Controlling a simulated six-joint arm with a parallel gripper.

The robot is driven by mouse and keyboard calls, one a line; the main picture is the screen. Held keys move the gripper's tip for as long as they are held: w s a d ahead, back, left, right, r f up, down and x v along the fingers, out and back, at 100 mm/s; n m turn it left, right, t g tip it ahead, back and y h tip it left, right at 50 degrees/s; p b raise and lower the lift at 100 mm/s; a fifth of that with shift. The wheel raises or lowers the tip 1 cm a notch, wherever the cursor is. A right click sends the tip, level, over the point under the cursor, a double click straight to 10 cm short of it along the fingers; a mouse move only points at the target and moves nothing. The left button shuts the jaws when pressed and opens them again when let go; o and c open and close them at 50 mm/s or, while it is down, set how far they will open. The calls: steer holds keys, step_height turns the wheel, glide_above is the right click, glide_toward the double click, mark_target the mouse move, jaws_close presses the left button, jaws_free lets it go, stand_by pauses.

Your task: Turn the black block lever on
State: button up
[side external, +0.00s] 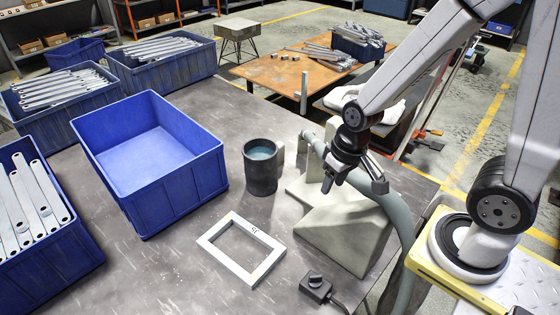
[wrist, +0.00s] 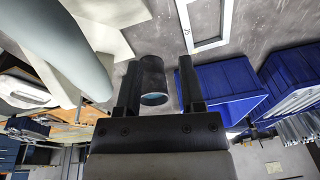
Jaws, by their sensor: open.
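The black block lever (side external: 315,287) is a small dark block with a short raised knob on top, on the grey table near its front edge. A cable runs from its right side. Which way the lever is set is too small to tell. I do not make it out in the wrist view. My gripper (side external: 330,182) is open and empty, above the table, by the pale angular stand and well behind the block. In the wrist view its two fingers (wrist: 159,62) are spread, with the dark mug seen between them.
A dark mug (side external: 262,168) stands left of my gripper. A white rectangular frame (side external: 208,240) lies left of the block. The pale stand (side external: 345,235) and a thick grey-green hose (side external: 400,235) are on the right. An empty blue bin (side external: 205,175) stands left; bare table surrounds the block's left side.

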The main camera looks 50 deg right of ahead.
steer(key=shift+w+d+r+n+t+h, duration=0.2)
steer(key=shift+d+r+n, duration=0.1)
steer(key=shift+r+n, duration=0.15)
steer(key=shift+w+d+r+n+t+h, duration=0.1)
steer(key=shift+d+r+n+t+h, duration=0.2)
steer(key=shift+r, duration=0.25)
steer(key=shift+a, duration=0.15)
steer(key=c, duration=0.6)
steer(key=shift+a+f, duration=0.1)
steer(key=shift+a, duration=0.15)
jaws_close()
steer(key=s+a+f+m+y, duration=0.2)
steer(key=a+f+m, duration=0.35)
steer(key=a, duration=0.95)
steer(key=s+a+f+m+h, duration=0.1)
steer(key=s+f+h, duration=0.3)
steer(key=s+f, duration=0.6)
steer(key=shift+a+m+h, duration=0.25)
steer(key=shift+m+h, duration=0.15)
steer(key=shift+m, duration=0.5)
